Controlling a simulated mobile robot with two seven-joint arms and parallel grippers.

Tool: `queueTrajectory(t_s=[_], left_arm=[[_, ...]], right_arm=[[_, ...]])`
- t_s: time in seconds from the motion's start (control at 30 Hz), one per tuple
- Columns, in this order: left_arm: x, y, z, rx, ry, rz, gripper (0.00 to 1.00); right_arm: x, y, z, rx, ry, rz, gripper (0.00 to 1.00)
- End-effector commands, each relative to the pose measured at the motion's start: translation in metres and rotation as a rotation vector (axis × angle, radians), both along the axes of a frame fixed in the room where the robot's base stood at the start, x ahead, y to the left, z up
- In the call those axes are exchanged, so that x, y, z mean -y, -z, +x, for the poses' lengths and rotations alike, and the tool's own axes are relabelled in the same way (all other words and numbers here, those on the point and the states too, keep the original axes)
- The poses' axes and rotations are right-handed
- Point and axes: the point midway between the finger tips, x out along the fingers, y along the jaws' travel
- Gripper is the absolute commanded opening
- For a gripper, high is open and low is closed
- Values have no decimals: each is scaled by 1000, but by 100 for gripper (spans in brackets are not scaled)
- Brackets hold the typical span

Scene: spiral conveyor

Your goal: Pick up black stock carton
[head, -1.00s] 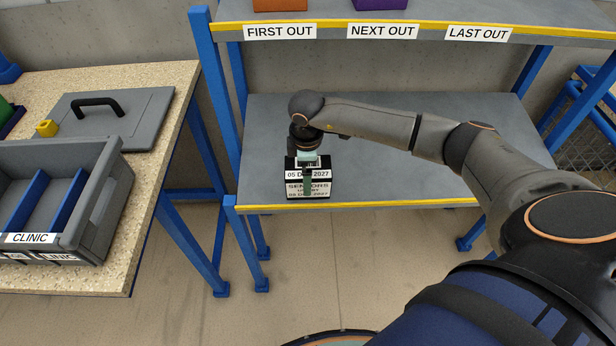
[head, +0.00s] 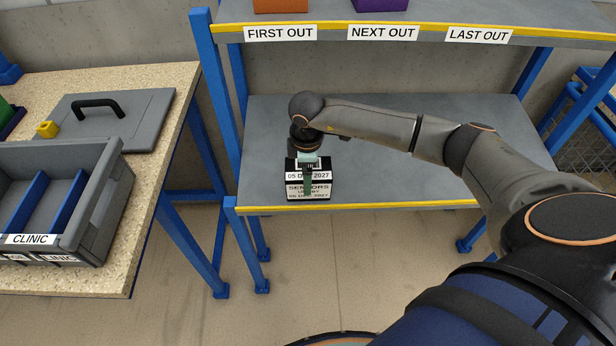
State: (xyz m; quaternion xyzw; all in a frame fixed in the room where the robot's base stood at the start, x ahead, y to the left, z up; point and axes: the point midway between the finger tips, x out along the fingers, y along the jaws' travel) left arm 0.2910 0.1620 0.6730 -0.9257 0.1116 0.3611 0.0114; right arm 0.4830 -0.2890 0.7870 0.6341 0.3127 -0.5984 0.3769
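The black stock carton (head: 323,188) stands on the lower grey shelf, close to its yellow front edge. It has white labels reading "05 DEC 2027" and "SENSORS". My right gripper (head: 308,175) points down over the carton, with one greenish finger in front of its labelled face. The other finger is hidden behind the carton or the wrist, so I cannot tell whether the fingers press on it. The carton looks upright and resting on the shelf. My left gripper is not in view.
The upper shelf (head: 430,29) carries labels FIRST OUT, NEXT OUT and LAST OUT, with an orange bin (head: 280,5) and a purple bin (head: 380,4). A blue post (head: 217,110) stands left of the carton. A grey CLINIC tote (head: 90,205) and lid (head: 115,120) lie on the left table.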

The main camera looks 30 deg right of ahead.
Motion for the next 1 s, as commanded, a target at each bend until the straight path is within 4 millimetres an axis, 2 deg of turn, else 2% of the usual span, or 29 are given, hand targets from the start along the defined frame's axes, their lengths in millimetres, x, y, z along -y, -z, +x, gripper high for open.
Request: queueTrajectory(t_s=[0.27, 0.43, 0.57, 0.73, 0.83, 1.0], left_arm=[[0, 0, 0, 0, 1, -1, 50], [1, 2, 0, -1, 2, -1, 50], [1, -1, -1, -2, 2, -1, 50], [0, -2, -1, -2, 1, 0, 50], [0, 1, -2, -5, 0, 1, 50], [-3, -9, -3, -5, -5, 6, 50]], right_arm=[[0, -10, 1, 5, 0, 0, 13], [0, -34, 2, 7, -1, 2, 13], [-12, -56, -15, 6, -6, 0, 13], [-31, -95, -41, 7, -6, 1, 13], [-45, -102, -61, 4, -8, 1, 13], [-63, -117, -84, -2, -7, 6, 13]])
